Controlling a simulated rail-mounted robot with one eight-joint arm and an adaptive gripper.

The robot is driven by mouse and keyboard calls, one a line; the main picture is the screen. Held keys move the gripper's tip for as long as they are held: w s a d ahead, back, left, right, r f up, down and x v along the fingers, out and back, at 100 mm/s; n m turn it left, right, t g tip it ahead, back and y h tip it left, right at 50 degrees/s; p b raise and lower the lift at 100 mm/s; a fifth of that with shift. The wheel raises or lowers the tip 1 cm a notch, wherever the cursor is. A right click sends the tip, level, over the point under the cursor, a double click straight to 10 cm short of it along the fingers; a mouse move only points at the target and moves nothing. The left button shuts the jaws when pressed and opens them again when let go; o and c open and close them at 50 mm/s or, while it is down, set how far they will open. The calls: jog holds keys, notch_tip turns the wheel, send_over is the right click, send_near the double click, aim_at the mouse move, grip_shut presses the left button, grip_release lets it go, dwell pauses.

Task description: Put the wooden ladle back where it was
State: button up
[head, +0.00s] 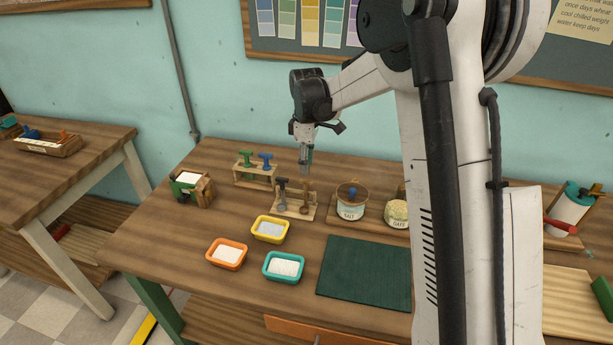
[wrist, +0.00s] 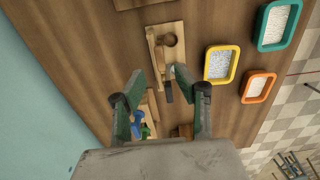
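The wooden ladle (head: 306,196) appears to stand at the right end of a small light-wood rack (head: 294,211). In the wrist view its round brown end (wrist: 171,40) shows at the far end of the rack (wrist: 157,57). A dark grey-handled tool (head: 282,190) stands at the rack's left end. My gripper (head: 305,170) hangs pointing down above and slightly behind the rack. In the wrist view its two fingers (wrist: 159,78) are wide apart with nothing held between them. The ladle's lower part is hard to make out.
A rack with a green and a blue tool (head: 256,173) stands behind left. Yellow (head: 270,229), orange (head: 226,254) and teal (head: 284,267) trays lie in front. A salt pot (head: 351,203) and an oats pot (head: 397,213) stand right. A dark green mat (head: 362,273) is bare.

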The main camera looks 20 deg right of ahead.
jog(key=s+r+m+t, duration=0.3)
jog(key=s+r+m, duration=0.3)
jog(key=s+r, duration=1.05)
jog(key=s+f+m+t, duration=0.2)
jog(key=s+m, duration=0.1)
jog(key=s, duration=0.6)
jog(key=s+f+m+t, duration=0.2)
jog(key=s+f+m, duration=0.1)
jog(key=s, duration=0.7)
jog(key=shift+a, duration=0.45)
